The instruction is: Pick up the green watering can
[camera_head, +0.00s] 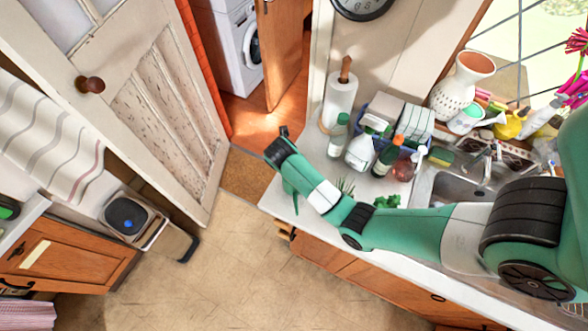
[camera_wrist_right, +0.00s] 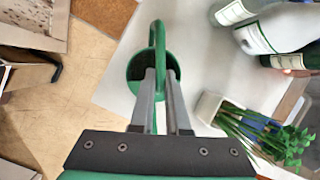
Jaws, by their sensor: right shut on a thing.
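The green watering can (camera_wrist_right: 136,68) is in the right wrist view, seen from above at the edge of the white counter. Its round opening and tall curved handle show. My right gripper (camera_wrist_right: 161,76) is shut on the handle, with the two grey fingers close together on either side of it. In the head view my right arm reaches across from the right and hides the gripper and most of the can. I cannot tell whether the can's base touches the counter. My left gripper is not in view.
A white pot of green stems (camera_wrist_right: 228,120) stands right of the can, with several bottles (camera_wrist_right: 262,25) beyond. In the head view a paper towel roll (camera_head: 341,98), spray bottle (camera_head: 360,152) and sink (camera_head: 455,187) line the counter (camera_head: 310,226).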

